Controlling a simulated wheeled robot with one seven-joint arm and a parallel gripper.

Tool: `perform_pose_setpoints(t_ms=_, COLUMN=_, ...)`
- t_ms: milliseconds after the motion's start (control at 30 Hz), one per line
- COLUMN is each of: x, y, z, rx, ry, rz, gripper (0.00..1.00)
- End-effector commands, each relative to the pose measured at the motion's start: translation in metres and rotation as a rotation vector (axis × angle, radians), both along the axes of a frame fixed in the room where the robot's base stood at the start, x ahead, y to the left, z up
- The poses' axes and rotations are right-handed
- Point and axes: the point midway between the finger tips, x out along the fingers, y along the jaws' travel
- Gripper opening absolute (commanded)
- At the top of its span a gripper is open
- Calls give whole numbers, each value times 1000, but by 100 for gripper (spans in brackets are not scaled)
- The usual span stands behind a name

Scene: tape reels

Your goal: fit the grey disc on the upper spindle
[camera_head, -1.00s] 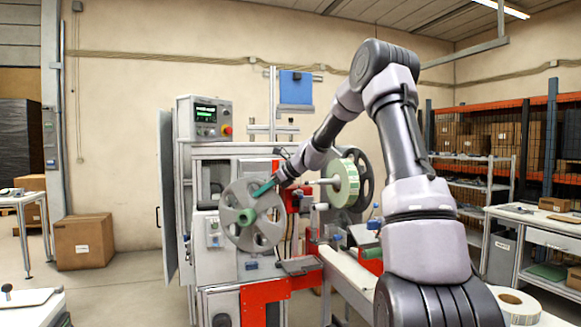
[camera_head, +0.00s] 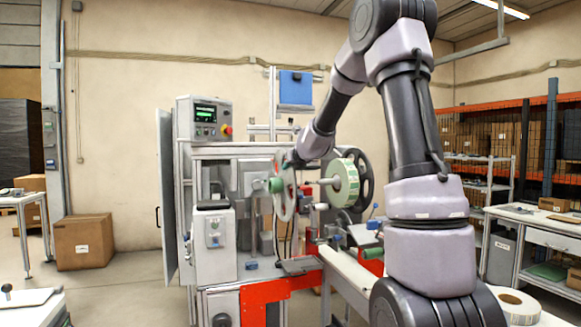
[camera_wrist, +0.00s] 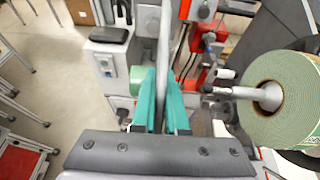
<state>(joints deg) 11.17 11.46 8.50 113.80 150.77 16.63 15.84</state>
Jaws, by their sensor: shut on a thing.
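The grey disc (camera_head: 284,196) is seen nearly edge-on in the head view, with a green hub piece (camera_head: 276,185) on its left face. In the wrist view the disc (camera_wrist: 165,38) is a thin upright band. My gripper (camera_wrist: 161,88) is shut on its rim, one teal finger on each face. The upper spindle (camera_head: 322,181) is a grey rod sticking out leftward from a green-and-white label roll (camera_head: 345,183). It also shows in the wrist view (camera_wrist: 238,92), right of the disc and apart from it. In the head view my fingers are hard to make out.
A dark reel (camera_head: 364,180) stands behind the label roll. Red brackets and small rollers lie under the spindle.

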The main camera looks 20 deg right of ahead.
Motion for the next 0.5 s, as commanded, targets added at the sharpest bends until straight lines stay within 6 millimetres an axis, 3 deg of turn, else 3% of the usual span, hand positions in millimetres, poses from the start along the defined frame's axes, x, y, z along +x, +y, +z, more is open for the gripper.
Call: perform_pose_setpoints(t_ms=500, x=-2, y=-24, z=4, rx=1, ry=-17, rz=-46, gripper=0)
